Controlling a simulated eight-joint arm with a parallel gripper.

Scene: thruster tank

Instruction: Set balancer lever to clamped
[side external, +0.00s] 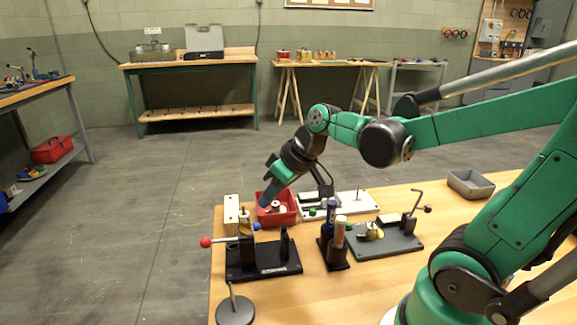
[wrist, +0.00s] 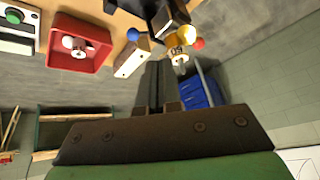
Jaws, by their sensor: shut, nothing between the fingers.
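A black fixture (side external: 262,262) with two uprights stands at the front left of the table. A lever with a red ball (side external: 206,242) sticks out from its left side, roughly level; this looks like the balancer lever. A blue knob (side external: 256,226) and a yellowish part sit near its left upright. In the wrist view the red ball (wrist: 198,43), blue ball (wrist: 133,34) and yellow part (wrist: 186,33) show beyond my fingertips. My gripper (side external: 266,199) is shut and empty, tilted down by the red bin, behind the fixture and apart from the lever. Any clamped marking is too small to read.
The red bin (side external: 289,216) holds small white parts. A cream block (side external: 231,214) stands left of it. A holder with upright tubes (side external: 334,250) and a grey plate with a crank (side external: 385,241) lie to the right. A round dark disc with a rod (side external: 235,311) is in front.

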